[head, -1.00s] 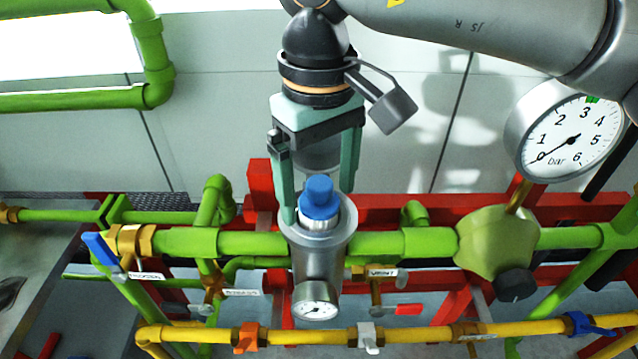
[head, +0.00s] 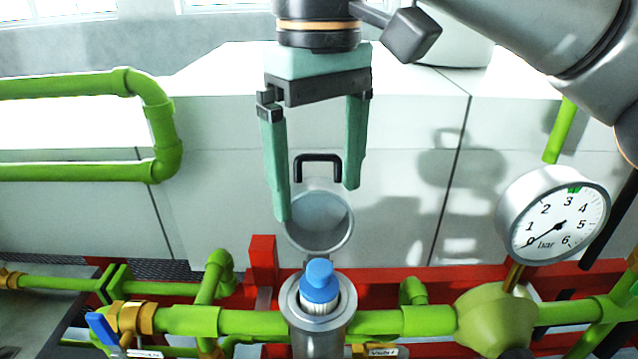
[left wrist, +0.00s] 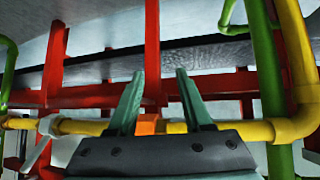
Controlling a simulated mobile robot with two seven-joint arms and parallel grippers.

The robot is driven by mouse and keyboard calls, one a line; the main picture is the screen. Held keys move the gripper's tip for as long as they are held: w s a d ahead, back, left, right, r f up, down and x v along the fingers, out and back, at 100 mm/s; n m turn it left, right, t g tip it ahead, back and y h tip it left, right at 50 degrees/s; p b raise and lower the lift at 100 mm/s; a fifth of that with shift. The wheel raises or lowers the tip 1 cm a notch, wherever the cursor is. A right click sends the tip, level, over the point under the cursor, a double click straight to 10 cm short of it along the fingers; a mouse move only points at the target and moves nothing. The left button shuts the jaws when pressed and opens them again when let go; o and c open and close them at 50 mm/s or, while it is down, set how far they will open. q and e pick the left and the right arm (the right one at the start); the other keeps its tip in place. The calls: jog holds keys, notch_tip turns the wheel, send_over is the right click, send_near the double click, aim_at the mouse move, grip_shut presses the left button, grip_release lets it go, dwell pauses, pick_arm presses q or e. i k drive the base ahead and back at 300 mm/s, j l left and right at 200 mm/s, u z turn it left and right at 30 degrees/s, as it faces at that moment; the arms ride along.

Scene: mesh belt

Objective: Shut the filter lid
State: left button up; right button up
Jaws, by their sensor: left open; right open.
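The filter housing (head: 318,342) is a grey upright cylinder in the green pipe line in the head view. A blue-topped cartridge (head: 320,284) sits in its open mouth. The round grey filter lid (head: 320,222) stands open, tilted up behind the mouth, with its hollow side showing. A black handle (head: 319,160) shows above the lid. My right gripper (head: 317,202) is open, its fingers pointing down on either side of the handle in the picture; contact cannot be told. My left gripper (left wrist: 158,75) is open and empty in the left wrist view, near a yellow pipe (left wrist: 80,127).
A pressure gauge (head: 553,221) stands at the right on a green valve body (head: 492,320). A blue-handled valve (head: 103,328) is at the left. A red frame (head: 410,283) runs behind the pipes. An orange valve handle (left wrist: 147,124) is near my left fingers.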

aim_at(322, 222)
jog(key=k, duration=1)
